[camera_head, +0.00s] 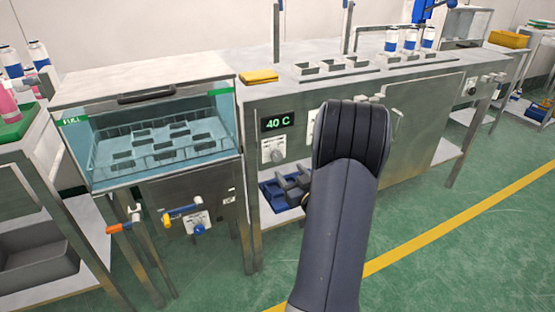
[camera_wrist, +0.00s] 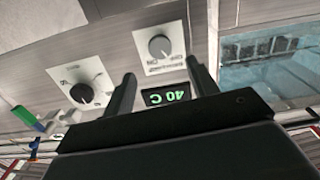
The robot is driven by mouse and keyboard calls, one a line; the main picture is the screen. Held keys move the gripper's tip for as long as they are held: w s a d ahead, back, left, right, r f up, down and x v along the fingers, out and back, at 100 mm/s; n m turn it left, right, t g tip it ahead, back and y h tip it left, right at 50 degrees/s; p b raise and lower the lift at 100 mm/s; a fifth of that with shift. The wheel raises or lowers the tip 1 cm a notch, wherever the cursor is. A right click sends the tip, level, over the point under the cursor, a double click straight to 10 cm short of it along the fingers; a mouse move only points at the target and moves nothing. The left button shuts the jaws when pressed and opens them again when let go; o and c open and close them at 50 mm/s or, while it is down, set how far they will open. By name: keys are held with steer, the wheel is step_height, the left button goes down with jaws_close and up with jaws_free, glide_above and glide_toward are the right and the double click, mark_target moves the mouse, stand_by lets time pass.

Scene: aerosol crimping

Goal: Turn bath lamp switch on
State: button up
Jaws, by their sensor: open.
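The water bath (camera_head: 215,115) stands at left in the head view, with a glass front, a metal lid and a rack inside. A small pale plate (camera_head: 229,200) sits on the panel below it; its marking is too small to read. In the wrist view a dark knob (camera_wrist: 160,46) on a white plate lies beyond my fingertips, and a second knob (camera_wrist: 84,92) is to the left. I cannot tell which control is the bath lamp switch.
A green display reads 40 C (camera_head: 277,123), above a knob (camera_head: 277,155). An orange-handled valve (camera_head: 125,227) and a yellow-and-blue one (camera_head: 182,212) stick out below the bath. A blue bin (camera_head: 282,195) is on the lower shelf. Green floor (camera_head: 450,240) is free at right.

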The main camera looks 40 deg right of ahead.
mark_target(278, 157)
steer(key=b+x, duration=0.1)
steer(key=x, duration=0.7)
steer(key=shift+w, duration=0.25)
steer(key=shift+c, duration=0.4)
steer(key=c, duration=0.9)
steer(key=shift+m, duration=0.4)
steer(key=m+p, duration=0.2)
steer(key=m, duration=0.3)
steer(key=m+p, duration=0.2)
steer(key=m, duration=0.4)
